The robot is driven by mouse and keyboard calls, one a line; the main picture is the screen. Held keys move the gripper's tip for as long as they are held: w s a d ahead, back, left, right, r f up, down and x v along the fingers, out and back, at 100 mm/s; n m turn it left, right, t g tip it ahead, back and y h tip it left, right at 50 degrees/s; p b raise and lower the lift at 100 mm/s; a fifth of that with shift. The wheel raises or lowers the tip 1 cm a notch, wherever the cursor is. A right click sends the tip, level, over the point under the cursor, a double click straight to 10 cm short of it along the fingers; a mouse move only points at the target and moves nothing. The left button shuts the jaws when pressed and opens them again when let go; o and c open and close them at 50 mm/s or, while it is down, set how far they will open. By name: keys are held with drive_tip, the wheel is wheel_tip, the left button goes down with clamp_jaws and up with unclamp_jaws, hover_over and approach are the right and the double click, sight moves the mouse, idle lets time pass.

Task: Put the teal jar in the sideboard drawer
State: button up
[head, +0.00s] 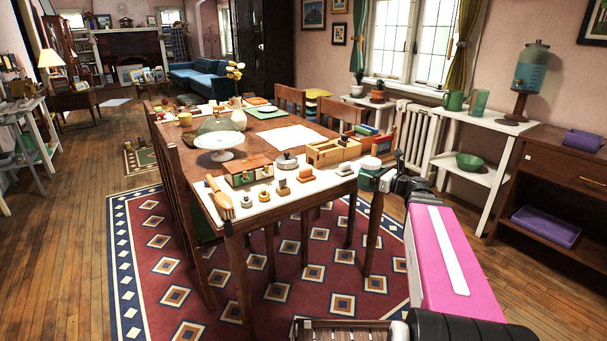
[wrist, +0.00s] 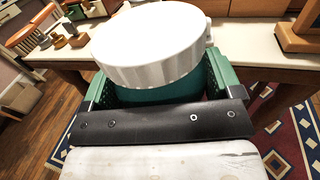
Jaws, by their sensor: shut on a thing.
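My gripper (wrist: 160,88) is shut on the teal jar (wrist: 150,97), with a green finger on each side of it. The jar has a wide white ribbed lid that hides much of its body in the wrist view. In the head view the jar (head: 367,181) is held upright at the table's near right corner. I cannot tell how high it is above the floor or whether it touches the table edge. The dark brown sideboard (head: 570,165) stands at the right edge of the head view.
The long dining table (head: 232,212) carries a cake stand (head: 219,143), a wooden box (head: 334,152) and several small stamps. A purple bin (head: 583,140) is on the sideboard, and a purple tray (head: 546,227) below. A white shelf stand (head: 476,143) is left of the sideboard.

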drive_tip(key=w+r+m+t+h, duration=0.2)
drive_tip(key=w+r, duration=0.6)
drive_tip(key=r, duration=0.2)
drive_tip(key=w+f, duration=0.2)
drive_tip(key=w, duration=0.1)
drive_tip(key=w+f, duration=0.2)
drive_tip(key=w, duration=0.2)
drive_tip(key=w+f, duration=0.2)
drive_tip(key=w, duration=0.2)
drive_tip(key=shift+w+f, duration=0.25)
drive_tip(key=shift+f, duration=0.05)
drive_tip(key=shift+a+f, duration=0.1)
drive_tip(key=shift+f, duration=1.95)
drive_tip(key=shift+f, duration=0.15)
drive_tip(key=o, duration=0.9)
